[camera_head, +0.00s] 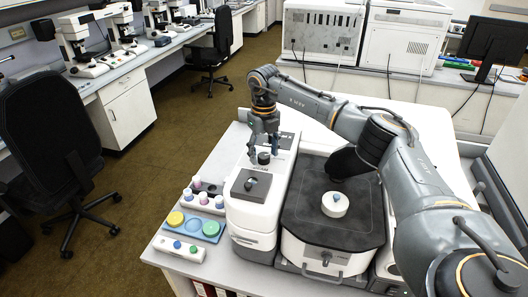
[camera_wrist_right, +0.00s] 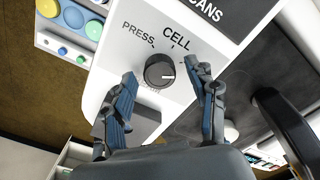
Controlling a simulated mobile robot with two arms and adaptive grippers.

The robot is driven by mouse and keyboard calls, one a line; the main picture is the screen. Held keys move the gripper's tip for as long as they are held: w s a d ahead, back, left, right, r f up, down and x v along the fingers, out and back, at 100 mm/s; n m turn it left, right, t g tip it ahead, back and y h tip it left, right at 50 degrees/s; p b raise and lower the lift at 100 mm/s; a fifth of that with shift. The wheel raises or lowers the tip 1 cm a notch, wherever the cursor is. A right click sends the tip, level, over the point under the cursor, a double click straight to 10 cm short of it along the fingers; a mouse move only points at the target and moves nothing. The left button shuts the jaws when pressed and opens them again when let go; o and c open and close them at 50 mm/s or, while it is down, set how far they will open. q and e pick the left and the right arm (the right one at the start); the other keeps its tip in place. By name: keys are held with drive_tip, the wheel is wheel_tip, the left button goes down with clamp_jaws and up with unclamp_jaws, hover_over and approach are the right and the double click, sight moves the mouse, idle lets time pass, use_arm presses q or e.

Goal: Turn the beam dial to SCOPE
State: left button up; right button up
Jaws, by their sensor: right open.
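The dial (camera_head: 263,158) also shows in the head view, on top of the white unit. My right gripper (camera_wrist_right: 163,76) is open, with one finger on each side of the dial; contact cannot be told. It also shows from above in the head view (camera_head: 264,149). My left gripper is out of view.
A grey plate with a small knob (camera_head: 251,184) lies in front of the dial. A dark-topped unit with a white round piece (camera_head: 335,204) stands to the right. A tray with colored discs (camera_head: 193,225) and small bottles (camera_head: 203,197) are at the left.

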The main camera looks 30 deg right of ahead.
sight(264, 155)
wheel_tip(264, 155, up, 12)
idle(0.4)
drive_tip(key=shift+f, duration=0.1)
idle(0.4)
